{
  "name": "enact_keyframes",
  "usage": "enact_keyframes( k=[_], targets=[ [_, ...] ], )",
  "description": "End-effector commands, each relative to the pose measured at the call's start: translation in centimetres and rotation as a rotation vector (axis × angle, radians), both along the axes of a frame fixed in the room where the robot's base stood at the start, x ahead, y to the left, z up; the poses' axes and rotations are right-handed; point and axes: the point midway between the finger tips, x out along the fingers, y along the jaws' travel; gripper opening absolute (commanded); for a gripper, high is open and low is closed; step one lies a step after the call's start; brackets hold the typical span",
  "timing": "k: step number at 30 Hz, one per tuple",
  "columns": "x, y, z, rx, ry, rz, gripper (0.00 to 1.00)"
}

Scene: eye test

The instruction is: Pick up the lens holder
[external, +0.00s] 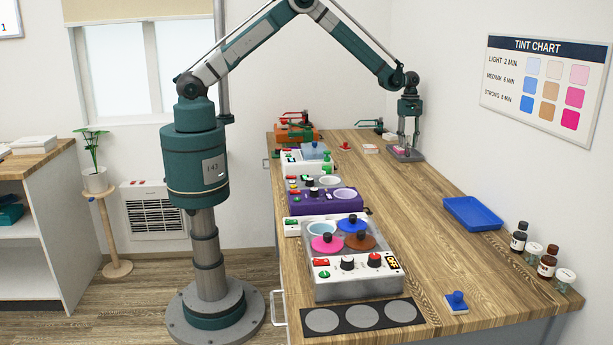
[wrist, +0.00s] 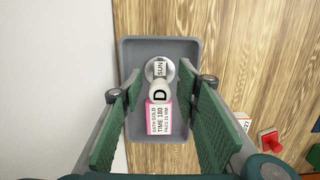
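The lens holder (wrist: 160,69) appears to be the silver round piece marked SUN, with a white round top marked D and a pink-edged tag (wrist: 160,118) reading "BATH COLD, TIME 180". It lies in or over a grey tray (wrist: 187,47). In the external view the grey tray (external: 415,157) stands at the far right of the bench. My gripper (external: 407,143) points down over it. In the wrist view my gripper (wrist: 159,86) is open, with its green-padded fingers left and right of the D top and a gap on both sides. The holder's lower part is hidden.
Along the bench's left side stand a tinting unit (external: 355,288) with colored lids, a purple unit (external: 310,203) and other devices. A blue tray (external: 472,213) and several bottles (external: 547,262) line the right side. The bench middle is clear.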

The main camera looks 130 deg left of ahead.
Motion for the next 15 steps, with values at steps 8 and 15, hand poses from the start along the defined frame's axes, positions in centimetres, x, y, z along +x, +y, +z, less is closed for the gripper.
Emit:
enact_keyframes(
  k=[8, 15],
  targets=[
    [-0.01, 0.01, 0.01, 0.000, 0.000, 0.000, 0.32],
    [-0.01, 0.01, 0.02, 0.000, 0.000, 0.000, 0.06]
  ],
)
